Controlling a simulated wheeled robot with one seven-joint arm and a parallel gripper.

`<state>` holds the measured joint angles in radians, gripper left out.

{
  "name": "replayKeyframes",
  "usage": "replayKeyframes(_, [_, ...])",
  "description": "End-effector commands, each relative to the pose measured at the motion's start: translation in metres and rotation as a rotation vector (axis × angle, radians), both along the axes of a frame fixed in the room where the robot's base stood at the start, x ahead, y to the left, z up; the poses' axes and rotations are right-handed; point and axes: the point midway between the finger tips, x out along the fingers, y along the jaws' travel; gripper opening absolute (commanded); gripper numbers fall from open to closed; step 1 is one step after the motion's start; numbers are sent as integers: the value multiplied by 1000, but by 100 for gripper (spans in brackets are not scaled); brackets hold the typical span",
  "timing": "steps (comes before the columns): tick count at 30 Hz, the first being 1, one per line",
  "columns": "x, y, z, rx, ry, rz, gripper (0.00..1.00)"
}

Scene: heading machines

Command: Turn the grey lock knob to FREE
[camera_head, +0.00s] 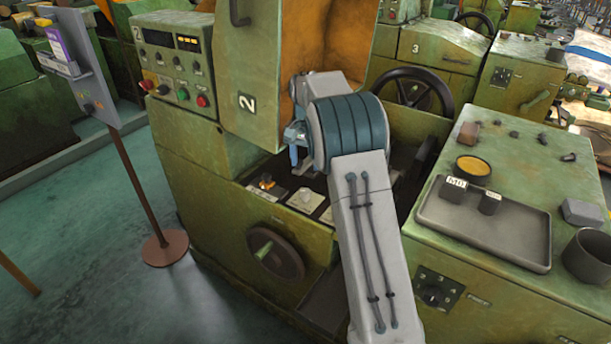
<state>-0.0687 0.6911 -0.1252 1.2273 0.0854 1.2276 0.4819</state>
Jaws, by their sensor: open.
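A light grey knob (305,199) sits on a pale plate on the low ledge of the green machine marked 2; I take it to be the lock knob. Its pointer direction and the plate's lettering are too small to read. My gripper (294,155) is above and slightly left of this knob, apart from it, in front of the machine's opening. It is open, and nothing shows between its fingers. My arm partly hides the fingers and the ledge to the right.
An orange-yellow knob (266,182) is left of the grey one, and a dark handwheel (275,254) below. A green cabinet at right bears a grey tray (425,215) and a dark cup (590,257). A sign stand (140,185) is at left on open floor.

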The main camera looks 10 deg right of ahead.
Motion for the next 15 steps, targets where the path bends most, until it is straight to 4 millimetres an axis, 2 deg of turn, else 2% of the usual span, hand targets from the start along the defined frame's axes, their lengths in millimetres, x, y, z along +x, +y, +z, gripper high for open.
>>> replayKeyframes(3, [0, 0, 19, 0, -1, 0, 50])
replayKeyframes(6, [0, 0, 28, -1, -1, -1, 50])
replayKeyframes(15, [0, 0, 33, -1, 1, -1, 50])
